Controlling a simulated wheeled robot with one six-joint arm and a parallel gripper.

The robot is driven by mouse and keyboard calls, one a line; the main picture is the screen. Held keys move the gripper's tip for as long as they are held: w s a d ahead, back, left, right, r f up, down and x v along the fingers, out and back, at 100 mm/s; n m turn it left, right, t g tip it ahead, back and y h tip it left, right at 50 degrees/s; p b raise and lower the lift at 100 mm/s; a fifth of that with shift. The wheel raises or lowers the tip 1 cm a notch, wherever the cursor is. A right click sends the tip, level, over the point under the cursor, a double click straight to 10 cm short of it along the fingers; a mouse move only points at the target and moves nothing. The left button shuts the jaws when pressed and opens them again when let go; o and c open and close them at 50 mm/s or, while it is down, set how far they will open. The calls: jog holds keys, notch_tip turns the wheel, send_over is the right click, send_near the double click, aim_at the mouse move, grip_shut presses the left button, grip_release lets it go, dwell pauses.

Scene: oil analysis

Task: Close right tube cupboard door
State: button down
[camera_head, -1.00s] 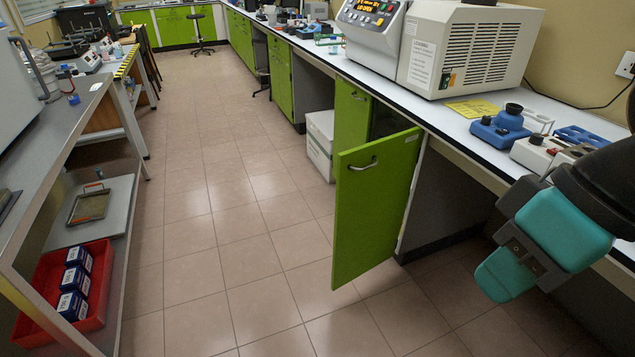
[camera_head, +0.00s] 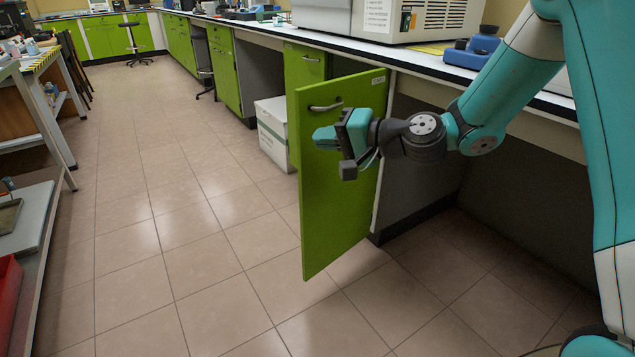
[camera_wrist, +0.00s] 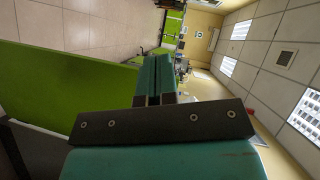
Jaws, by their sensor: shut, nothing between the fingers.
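The green cupboard door (camera_head: 340,215) stands open, swung out from the bench into the aisle. Its metal handle (camera_head: 326,106) is near the top of the face towards me. My gripper (camera_head: 322,138) is shut and empty, in front of the upper part of the door, just below the handle. I cannot tell whether it touches the door. In the wrist view the shut fingers (camera_wrist: 155,78) point ahead, with the green door (camera_wrist: 65,85) close on the left. The inside of the cupboard is mostly hidden by the door.
The white-topped bench (camera_head: 430,78) runs along the right, with a large beige instrument (camera_head: 440,18) and a blue device (camera_head: 473,50) on it. A white box (camera_head: 274,133) stands on the floor behind the door. The tiled aisle to the left is clear.

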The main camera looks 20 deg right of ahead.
jog(key=w+d+f+m+t+h+b, duration=0.3)
jog(key=w+d+f+m+t+b, duration=0.3)
jog(key=d+f, duration=0.45)
jog(key=w+a+m, duration=0.1)
jog(key=w+a, duration=0.6)
jog(key=w, duration=0.5)
jog(key=shift+w+f, duration=0.35)
jog(key=shift+f, duration=0.05)
jog(key=shift+p, duration=0.4)
